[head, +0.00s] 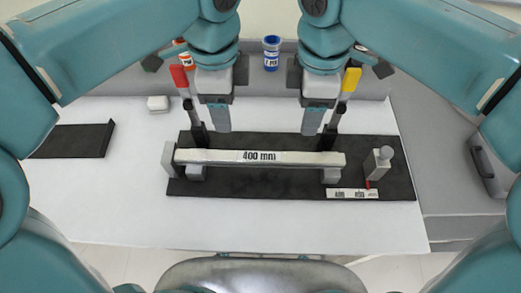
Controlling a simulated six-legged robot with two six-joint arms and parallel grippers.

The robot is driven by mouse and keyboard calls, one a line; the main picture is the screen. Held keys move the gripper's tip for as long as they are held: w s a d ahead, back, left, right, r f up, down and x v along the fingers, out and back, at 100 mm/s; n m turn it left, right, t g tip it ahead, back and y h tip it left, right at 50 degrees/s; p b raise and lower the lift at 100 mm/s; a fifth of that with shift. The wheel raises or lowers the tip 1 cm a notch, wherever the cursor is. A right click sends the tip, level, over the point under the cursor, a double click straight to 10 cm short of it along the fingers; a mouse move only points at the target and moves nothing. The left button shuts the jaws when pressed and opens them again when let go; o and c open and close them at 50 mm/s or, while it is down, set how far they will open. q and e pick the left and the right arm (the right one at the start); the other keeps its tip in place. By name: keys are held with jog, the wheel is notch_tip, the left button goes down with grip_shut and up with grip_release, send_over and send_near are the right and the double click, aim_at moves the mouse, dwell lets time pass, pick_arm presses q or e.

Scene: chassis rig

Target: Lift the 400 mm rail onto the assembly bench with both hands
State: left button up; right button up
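The 400 mm rail (220,157) is a long pale bar with a "400 mm" label at its middle. My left gripper (217,125) hangs behind the rail, left of the label. My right gripper (313,125) hangs behind it, right of the label. Both appear apart from the rail, with nothing visible in them. Their finger gaps cannot be made out.
A red-handled clamp (188,92) and a yellow-handled clamp (343,97) stand behind the rail. A small knobbed block (378,162) and label strip (352,194) lie right. A dark tray (75,141) is far left; the front bench is clear.

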aim_at(232, 156)
pick_arm(q)
jog(key=f, duration=1.5)
jog(key=shift+a, duration=0.2)
pick_arm(e)
notch_tip(232, 156, down, 15)
jog(key=shift+a+f, duration=0.1)
jog(key=shift+a, duration=0.05)
pick_arm(q)
jog(key=shift+s+f, duration=0.2)
jog(key=shift+f, duration=0.4)
pick_arm(e)
jog(key=shift+s+f, duration=0.2)
jog(key=shift+f, duration=0.3)
pick_arm(q)
jog(key=shift+w+f, duration=0.15)
pick_arm(e)
jog(key=shift+w+f, duration=0.15)
pick_arm(q)
jog(key=c, duration=0.6)
pick_arm(e)
jog(key=c, duration=0.6)
pick_arm(q)
grip_shut()
pick_arm(e)
grip_shut()
